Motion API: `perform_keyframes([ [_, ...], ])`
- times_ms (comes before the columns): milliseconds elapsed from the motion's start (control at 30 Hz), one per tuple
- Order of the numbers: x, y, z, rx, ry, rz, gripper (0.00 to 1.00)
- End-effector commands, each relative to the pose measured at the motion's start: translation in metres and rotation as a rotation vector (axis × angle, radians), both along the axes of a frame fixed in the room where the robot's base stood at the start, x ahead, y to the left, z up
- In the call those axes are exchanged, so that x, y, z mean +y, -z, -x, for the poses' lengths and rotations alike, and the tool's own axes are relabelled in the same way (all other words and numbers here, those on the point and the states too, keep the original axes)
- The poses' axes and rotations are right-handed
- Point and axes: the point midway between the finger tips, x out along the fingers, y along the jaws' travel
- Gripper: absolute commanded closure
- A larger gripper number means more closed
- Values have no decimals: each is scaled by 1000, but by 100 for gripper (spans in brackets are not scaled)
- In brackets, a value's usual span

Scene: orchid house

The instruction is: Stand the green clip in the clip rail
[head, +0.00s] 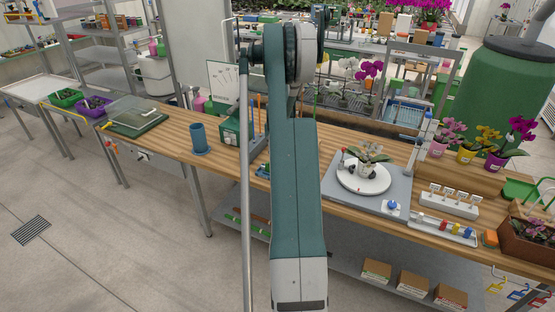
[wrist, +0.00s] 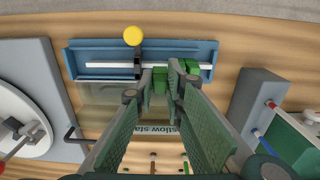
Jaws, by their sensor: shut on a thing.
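In the wrist view my gripper (wrist: 161,72) is shut on the green clip (wrist: 160,79), a small block between the fingertips. The fingers hide part of it. Another small green piece (wrist: 193,76) shows just right of the right fingertip; I cannot tell whether it belongs to the same clip. A blue tray with a white bar, apparently the clip rail (wrist: 105,66), lies at the fingertips. I cannot tell whether the clip touches it. In the head view my arm hides the gripper and clip; a bit of blue tray (head: 262,171) shows beside the arm.
A yellow ball (wrist: 133,35) on a dark piece stands at the bar, close left of my fingertips. A white turntable (wrist: 18,120) is at left and a green box (wrist: 295,140) at right. A lettered clear plate (wrist: 110,110) lies below the tray.

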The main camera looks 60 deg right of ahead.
Motion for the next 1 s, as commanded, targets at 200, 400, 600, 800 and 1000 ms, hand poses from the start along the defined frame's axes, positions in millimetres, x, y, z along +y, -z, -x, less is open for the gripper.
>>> perform_keyframes([
  [200, 0, 6, 0, 0, 0, 0, 99],
  [400, 1, 8, 0, 0, 0, 0, 99],
  [600, 1, 8, 0, 0, 0, 0, 99],
  [800, 1, 8, 0, 0, 0, 0, 99],
  [1000, 1, 11, 0, 0, 0, 0, 99],
])
